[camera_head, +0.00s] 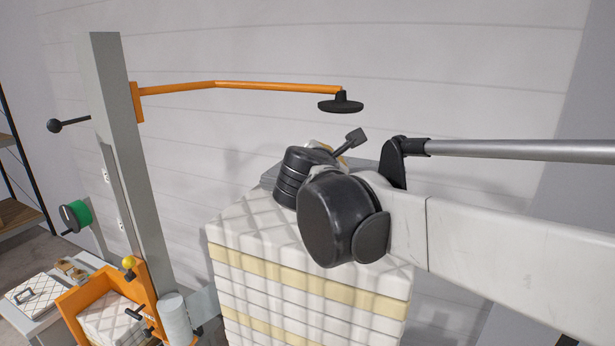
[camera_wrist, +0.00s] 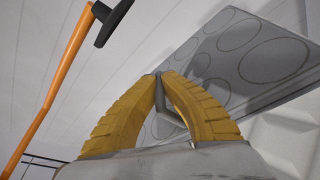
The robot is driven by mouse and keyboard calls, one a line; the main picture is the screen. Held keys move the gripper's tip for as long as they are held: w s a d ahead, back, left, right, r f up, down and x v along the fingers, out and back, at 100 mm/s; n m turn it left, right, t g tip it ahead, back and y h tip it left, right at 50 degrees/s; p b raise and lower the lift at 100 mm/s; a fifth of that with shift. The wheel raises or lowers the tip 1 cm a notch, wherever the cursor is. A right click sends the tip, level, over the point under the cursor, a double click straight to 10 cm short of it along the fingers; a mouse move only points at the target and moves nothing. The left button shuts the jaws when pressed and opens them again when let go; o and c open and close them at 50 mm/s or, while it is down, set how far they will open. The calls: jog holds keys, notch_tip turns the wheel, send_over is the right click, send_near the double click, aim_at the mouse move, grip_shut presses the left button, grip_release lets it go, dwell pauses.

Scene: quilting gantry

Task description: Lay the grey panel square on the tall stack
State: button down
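The tall stack (camera_head: 235,222) is built of white quilted layers with pale yellow bands. The grey panel (camera_head: 269,174) shows only in part in the head view, at the stack's back top behind my arm. In the wrist view, the grey panel (camera_wrist: 275,60) has round outlines on its face, with white quilting at lower right. My gripper (camera_wrist: 164,76) has two yellow ribbed fingers, closed in around a narrow grey piece in front of the panel, which looks like its handle. My wrist hides most of the gripper and panel in the head view, so their contact with the stack is unclear.
An orange arm (camera_head: 240,85) with a black disc (camera_head: 341,104) reaches from a grey post (camera_head: 115,150) over the stack's back. An orange bin (camera_head: 88,302) with white quilted pieces stands at lower left, beside a white roll (camera_head: 175,320). A wall rises behind.

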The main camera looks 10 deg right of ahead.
jog(key=w+f, duration=0.2)
jog(key=w, duration=0.1)
jog(key=shift+w, duration=0.2)
notch_tip(320, 180, down, 3)
jog(key=shift+s+a+f+p, duration=0.1)
jog(key=shift+p, duration=0.35)
jog(key=shift+f, duration=0.45)
jog(key=c, duration=1.6)
grip_release()
